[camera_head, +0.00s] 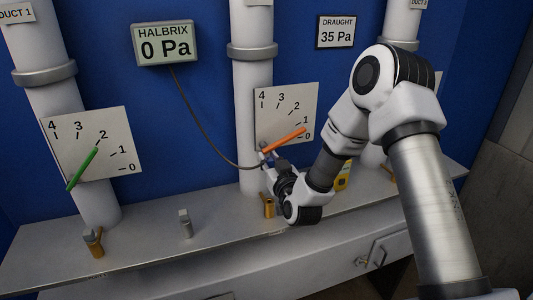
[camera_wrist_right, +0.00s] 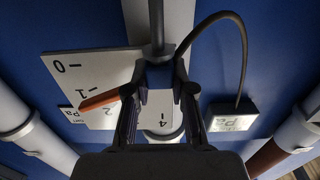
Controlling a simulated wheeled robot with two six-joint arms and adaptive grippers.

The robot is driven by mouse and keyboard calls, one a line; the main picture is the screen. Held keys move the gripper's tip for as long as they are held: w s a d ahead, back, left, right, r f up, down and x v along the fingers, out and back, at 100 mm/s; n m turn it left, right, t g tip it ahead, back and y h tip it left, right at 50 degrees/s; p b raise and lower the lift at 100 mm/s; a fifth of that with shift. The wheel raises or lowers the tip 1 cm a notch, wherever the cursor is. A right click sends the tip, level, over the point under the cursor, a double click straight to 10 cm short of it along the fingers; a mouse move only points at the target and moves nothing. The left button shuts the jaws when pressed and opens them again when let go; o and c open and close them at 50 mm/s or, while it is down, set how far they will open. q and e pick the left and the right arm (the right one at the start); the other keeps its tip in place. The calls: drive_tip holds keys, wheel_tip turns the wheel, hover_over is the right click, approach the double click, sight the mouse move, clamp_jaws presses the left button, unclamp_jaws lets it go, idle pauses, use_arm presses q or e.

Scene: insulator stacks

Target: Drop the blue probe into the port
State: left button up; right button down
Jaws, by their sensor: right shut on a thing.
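My right gripper (camera_head: 268,158) is in front of the middle duct, just under its gauge plate. In the wrist view the right gripper (camera_wrist_right: 158,100) is shut on the blue probe (camera_wrist_right: 158,75), whose grey rod (camera_wrist_right: 158,25) points away from the fingers. A dark cable runs from the probe to the HALBRIX display. A brass port (camera_head: 268,206) stands at the foot of the middle duct, below the gripper. Another brass port (camera_head: 95,242) is at the left duct. A third brass piece (camera_head: 391,173) is partly hidden by my arm. My left gripper is not in view.
The HALBRIX display (camera_head: 165,44) reads 0 Pa; the DRAUGHT display (camera_head: 335,32) reads 35 Pa. A small grey holder (camera_head: 186,223) stands on the shelf (camera_head: 145,247). A yellow object (camera_head: 343,176) sits behind my right arm. The shelf between left port and holder is clear.

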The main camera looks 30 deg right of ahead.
drive_tip(key=shift+d+r, duration=0.1)
drive_tip(key=shift+r, duration=0.1)
drive_tip(key=shift+f, duration=0.1)
drive_tip(key=shift+s+f+b, duration=0.1)
drive_tip(key=shift+f+b, duration=0.5)
wheel_tip(320, 180, down, 4)
drive_tip(key=b, duration=0.3)
drive_tip(key=shift+f, duration=0.25)
drive_tip(key=shift+s+r, duration=0.1)
drive_tip(key=shift+b, duration=0.35)
idle(0.6)
drive_tip(key=shift+f+b, duration=2.65)
drive_tip(key=shift+f, duration=0.4)
